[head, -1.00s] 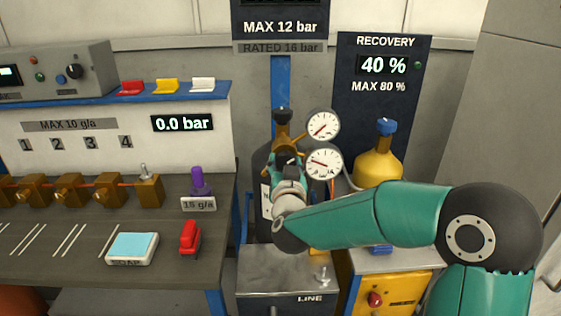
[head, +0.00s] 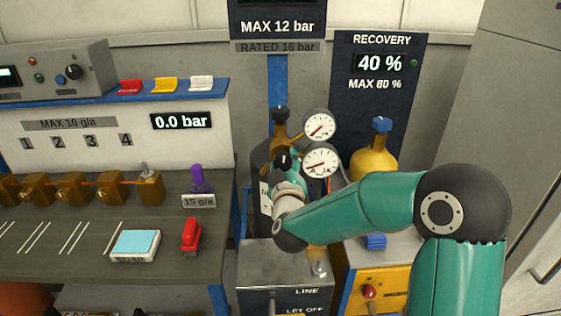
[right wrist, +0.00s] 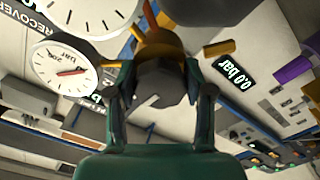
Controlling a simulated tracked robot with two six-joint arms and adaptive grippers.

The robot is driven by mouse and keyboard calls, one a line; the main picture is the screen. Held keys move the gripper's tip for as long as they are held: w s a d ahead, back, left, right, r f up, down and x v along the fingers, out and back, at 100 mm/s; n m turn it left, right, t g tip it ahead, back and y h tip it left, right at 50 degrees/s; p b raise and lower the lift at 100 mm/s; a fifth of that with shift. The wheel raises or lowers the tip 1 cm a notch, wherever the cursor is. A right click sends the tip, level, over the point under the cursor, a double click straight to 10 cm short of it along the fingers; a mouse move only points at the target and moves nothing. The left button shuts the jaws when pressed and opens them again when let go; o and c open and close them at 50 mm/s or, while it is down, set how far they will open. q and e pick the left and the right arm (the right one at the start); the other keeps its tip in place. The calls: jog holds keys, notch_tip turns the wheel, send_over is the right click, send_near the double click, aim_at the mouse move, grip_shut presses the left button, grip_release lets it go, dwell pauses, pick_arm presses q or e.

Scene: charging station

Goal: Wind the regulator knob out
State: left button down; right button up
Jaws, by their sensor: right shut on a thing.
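The regulator with brass body (head: 280,146) sits on a dark cylinder (head: 262,160) in the head view, with an upper gauge (head: 318,125) and a lower gauge (head: 320,160) at its right. The lower gauge's red needle points to the lower left. My right gripper (head: 283,163) is at the front of the regulator. In the right wrist view, the dark grey regulator knob (right wrist: 160,83) is between the two fingers of my right gripper (right wrist: 162,100), which is shut on it. The arm hides the knob's lower part in the head view. My left gripper is not in view.
A yellow recovery cylinder (head: 374,160) stands right of the gauges. A grey box marked LINE (head: 265,262) is below. The bench (head: 60,255) at left holds brass valves, a soap pad (head: 135,243) and a red tool (head: 191,236). The display (head: 181,121) reads 0.0 bar.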

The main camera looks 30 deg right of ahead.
jog(key=shift+w+r+n, duration=0.1)
jog(key=shift+r+n, duration=0.05)
jog(key=shift+n, duration=0.55)
jog(key=o, duration=1.2)
jog(key=shift+w, duration=0.1)
jog(key=shift+c, duration=0.2)
jog(key=v, duration=1.2)
jog(key=shift+f, duration=0.2)
